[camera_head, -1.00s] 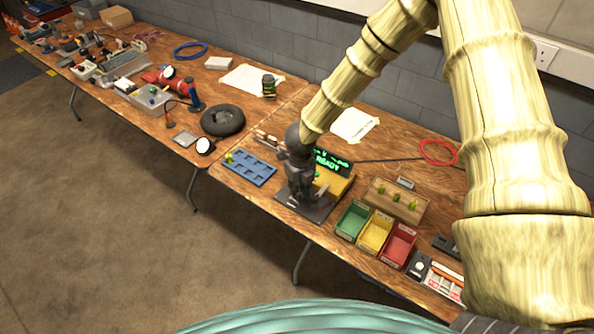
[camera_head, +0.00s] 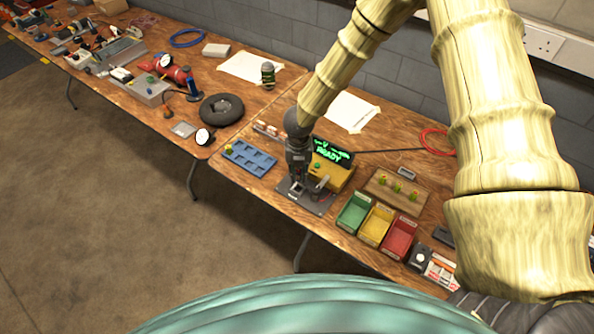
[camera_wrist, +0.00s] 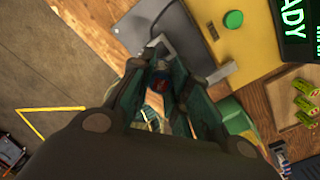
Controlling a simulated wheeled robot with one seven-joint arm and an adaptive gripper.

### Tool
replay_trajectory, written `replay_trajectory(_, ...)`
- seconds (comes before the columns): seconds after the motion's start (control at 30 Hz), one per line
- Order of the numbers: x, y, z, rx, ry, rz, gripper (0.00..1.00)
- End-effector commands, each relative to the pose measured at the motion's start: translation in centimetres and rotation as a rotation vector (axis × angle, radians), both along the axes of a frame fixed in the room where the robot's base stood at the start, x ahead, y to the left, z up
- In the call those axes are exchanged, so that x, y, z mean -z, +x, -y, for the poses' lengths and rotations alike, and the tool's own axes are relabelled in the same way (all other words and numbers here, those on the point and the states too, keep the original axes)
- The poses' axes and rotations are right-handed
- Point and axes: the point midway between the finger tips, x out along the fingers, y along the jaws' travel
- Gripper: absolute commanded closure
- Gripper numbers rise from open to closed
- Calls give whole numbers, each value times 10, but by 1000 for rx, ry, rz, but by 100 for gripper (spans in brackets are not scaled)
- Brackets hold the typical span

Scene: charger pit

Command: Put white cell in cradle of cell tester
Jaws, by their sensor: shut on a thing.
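The cell tester (camera_head: 333,178) is a yellow box with a lit green READY display (camera_head: 333,152) and a grey base plate (camera_head: 318,203) in front. In the wrist view its yellow face (camera_wrist: 245,35) and green button (camera_wrist: 233,19) show. A metal bracket (camera_wrist: 163,45) on the grey plate, seemingly part of the cradle, lies just beyond my fingertips. My gripper (camera_wrist: 160,78) points down over the plate, shut on a small cell (camera_wrist: 159,86). Only a dark bluish end with a red mark shows between the fingers; its white body is mostly hidden. I cannot tell whether it touches the cradle.
Left of the tester lies a blue tray (camera_head: 262,164) with one yellow-green cell. To the right are green (camera_head: 354,213), yellow (camera_head: 376,227) and red (camera_head: 399,239) bins. A wooden block (camera_head: 408,204) with cells stands behind them. The table's front edge is close.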

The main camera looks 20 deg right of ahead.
Motion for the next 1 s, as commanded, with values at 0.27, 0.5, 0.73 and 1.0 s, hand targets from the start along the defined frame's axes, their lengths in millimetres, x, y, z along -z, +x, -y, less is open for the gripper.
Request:
replay_trajectory(0.27,28,0,-1,-3,-1,0,100)
replay_trajectory(0.5,46,0,-3,-5,0,-1,100)
replay_trajectory(0.73,50,1,-3,-5,0,-1,100)
replay_trajectory(1.0,50,1,-3,-5,0,0,100)
